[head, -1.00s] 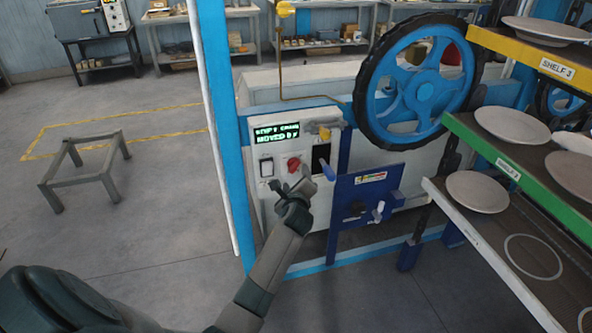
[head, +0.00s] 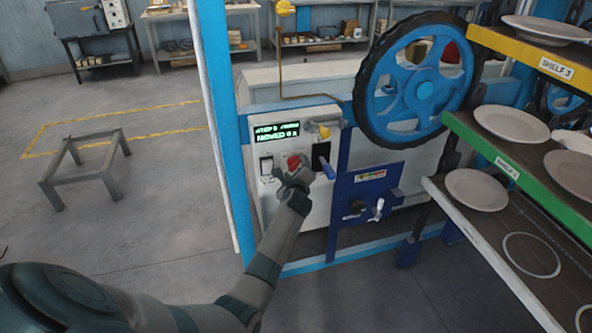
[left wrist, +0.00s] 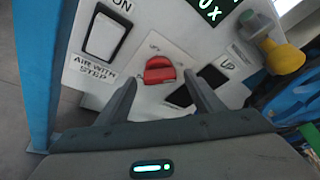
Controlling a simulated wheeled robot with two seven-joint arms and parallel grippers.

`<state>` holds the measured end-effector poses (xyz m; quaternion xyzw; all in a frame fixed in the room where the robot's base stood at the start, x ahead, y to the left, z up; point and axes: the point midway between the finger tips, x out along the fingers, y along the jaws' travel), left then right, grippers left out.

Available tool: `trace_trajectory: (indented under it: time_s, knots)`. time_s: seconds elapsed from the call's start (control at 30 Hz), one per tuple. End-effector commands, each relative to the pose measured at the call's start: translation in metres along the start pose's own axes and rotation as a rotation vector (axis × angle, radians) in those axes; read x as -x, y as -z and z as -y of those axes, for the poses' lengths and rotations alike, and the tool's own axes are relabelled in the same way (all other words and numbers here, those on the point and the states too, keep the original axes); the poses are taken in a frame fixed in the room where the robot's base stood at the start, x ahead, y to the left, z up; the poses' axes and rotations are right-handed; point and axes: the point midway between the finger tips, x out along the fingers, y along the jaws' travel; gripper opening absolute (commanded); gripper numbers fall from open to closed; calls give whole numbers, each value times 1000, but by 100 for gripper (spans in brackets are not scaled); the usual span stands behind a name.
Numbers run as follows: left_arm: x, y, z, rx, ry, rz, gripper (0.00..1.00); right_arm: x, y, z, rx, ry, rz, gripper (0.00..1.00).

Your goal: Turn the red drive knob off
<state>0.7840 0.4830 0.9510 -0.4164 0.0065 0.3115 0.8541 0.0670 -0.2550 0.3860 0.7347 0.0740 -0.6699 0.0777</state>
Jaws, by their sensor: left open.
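The red drive knob (head: 293,162) is on the white control panel (head: 270,197), below the green-lit display (head: 275,133). In the left wrist view the red knob (left wrist: 159,70) lies ahead, between the lines of my fingers, with its bar roughly level across the picture. My left gripper (head: 295,175) is right in front of the knob and hides its lower part in the head view. In the left wrist view my left gripper (left wrist: 160,85) is open, with one finger on each side below the knob. I see no contact with it. My right gripper is not in view.
A white rocker switch (left wrist: 103,35) is left of the knob, and a black switch (head: 321,155) is right of it. Plate shelves (head: 485,150) stand at the right.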

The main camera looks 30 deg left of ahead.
Motion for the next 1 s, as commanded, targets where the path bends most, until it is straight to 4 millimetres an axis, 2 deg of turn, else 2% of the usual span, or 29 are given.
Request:
trace_trajectory:
  time_s: [0.03,0.17,0.2,0.67,1.0]
  knots:
    - [0,0,0,0,0,0,54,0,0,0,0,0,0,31]
    - [0,0,0,0,0,0,23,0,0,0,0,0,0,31]
    - [0,0,0,0,0,0,20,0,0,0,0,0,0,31]
    - [0,1,-2,59,25,1,20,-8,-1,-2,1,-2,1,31]
    - [-1,4,-8,263,109,1,20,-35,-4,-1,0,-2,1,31]
